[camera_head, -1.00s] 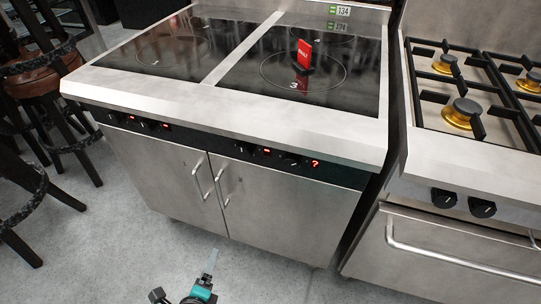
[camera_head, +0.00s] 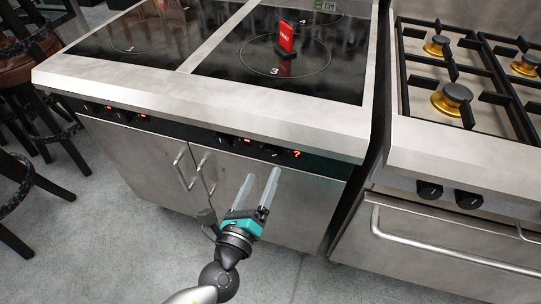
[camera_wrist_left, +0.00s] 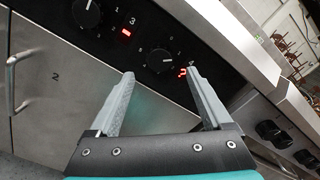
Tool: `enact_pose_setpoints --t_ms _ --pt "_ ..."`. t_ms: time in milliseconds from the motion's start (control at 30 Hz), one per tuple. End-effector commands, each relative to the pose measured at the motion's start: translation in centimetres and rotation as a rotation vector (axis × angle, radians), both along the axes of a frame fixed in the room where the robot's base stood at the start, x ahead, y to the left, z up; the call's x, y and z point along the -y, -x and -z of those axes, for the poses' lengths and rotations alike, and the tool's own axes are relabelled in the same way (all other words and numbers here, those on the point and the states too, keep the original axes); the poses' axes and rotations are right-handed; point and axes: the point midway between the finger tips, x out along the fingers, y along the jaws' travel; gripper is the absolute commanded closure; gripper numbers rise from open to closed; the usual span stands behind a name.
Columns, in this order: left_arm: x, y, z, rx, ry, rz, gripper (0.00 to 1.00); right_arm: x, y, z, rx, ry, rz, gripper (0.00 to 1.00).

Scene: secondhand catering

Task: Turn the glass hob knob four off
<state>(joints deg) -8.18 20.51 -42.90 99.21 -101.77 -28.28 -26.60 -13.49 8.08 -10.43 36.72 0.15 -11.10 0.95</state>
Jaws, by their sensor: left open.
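The glass hob (camera_head: 215,70) has a black control strip along its front with several black knobs and red displays. Knob four (camera_head: 270,153) is the rightmost, beside a red "?" display (camera_head: 297,154). In the left wrist view knob four (camera_wrist_left: 159,61) has a white pointer line and shows just beyond the fingertips, between them. A "4" is partly visible above its display. My left gripper (camera_head: 263,176) is open and empty, in front of the cabinet just below knob four, fingers pointing up at the strip. A gap appears to remain. My right gripper is not in view.
Cabinet doors with bar handles (camera_head: 183,171) lie below the strip. A gas range (camera_head: 455,150) with knobs and an oven rail stands to the right. Stools (camera_head: 30,150) stand at left.

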Motion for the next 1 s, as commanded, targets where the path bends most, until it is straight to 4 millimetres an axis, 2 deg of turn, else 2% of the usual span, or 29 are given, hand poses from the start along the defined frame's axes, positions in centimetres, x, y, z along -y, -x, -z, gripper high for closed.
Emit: enact_pose_setpoints --t_ms 100,300,500,767,1000 --pt "0.8 -2.6 -0.1 0.002 0.001 -0.001 0.17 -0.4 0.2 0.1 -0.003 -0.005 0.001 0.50" --pt "1.8 -5.5 0.1 0.000 0.000 0.000 0.17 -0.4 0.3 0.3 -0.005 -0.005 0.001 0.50" --pt "2.2 -6.6 0.1 -0.002 -0.001 0.001 0.17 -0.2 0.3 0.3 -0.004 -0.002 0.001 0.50" --pt "2.2 -6.8 0.1 -0.002 0.000 0.001 0.17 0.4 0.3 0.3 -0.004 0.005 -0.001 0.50" --pt "2.2 -6.7 0.1 -0.001 0.000 0.000 0.42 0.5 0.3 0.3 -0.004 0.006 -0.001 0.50"
